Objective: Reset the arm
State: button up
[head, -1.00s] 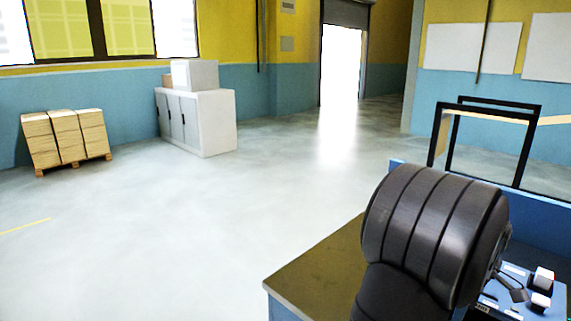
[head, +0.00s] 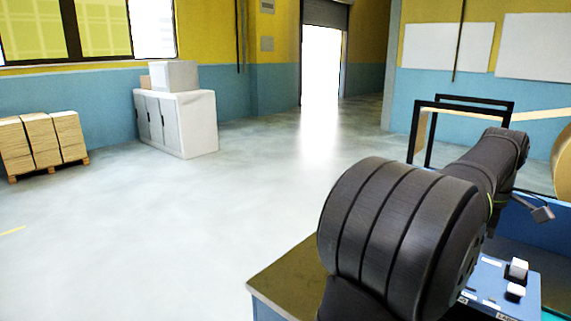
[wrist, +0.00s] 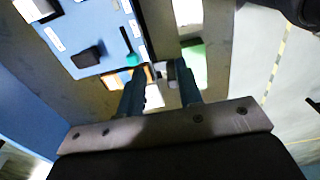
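My gripper (wrist: 160,82) shows in the wrist view with its two dark fingers apart and nothing clearly held between them. It is above a dark bench top, near small blurred items, and the gap to them is hard to judge. In the head view my dark arm fills the lower right and reaches to the right. The gripper's fingers do not show clearly there.
A blue panel (head: 493,285) with white switches lies beside my arm; it also shows in the wrist view (wrist: 95,30). A black frame (head: 462,105) stands behind. A tan roll (head: 563,170) is at the right edge. A white cabinet (head: 185,125) and pallet boxes (head: 42,140) stand across open floor.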

jog(key=shift+w+a+f+n+g+h, duration=0.3)
jog(key=shift+w+a+f+g+h, duration=0.2)
jog(key=shift+w+a, duration=0.15)
